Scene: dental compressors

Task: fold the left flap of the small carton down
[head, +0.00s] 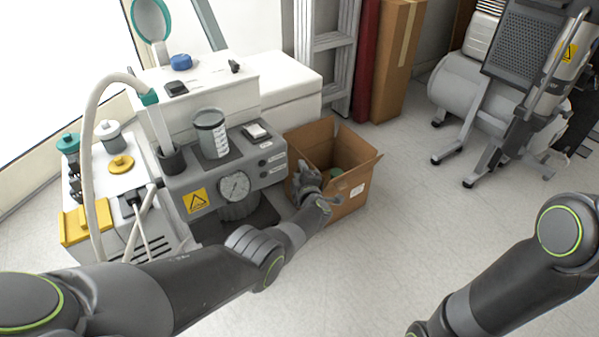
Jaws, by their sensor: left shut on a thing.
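The small brown cardboard carton (348,197) stands open on the floor, right of the grey compressor unit. A back flap (311,134) stands up, and another flap (366,166) sticks out on the right. A small greenish item shows inside. My left gripper (308,176) is at the carton's left front edge, its fingers shut on what looks like the left flap. The gripper and wrist hide most of that flap, so its angle cannot be told. My right arm comes in at the lower right, and its gripper is out of the picture.
The grey compressor unit (190,185) with a gauge and a pale hose stands close on the carton's left. A tall cardboard box (398,60) and a ladder (333,40) stand behind. The floor (420,200) right of the carton is clear.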

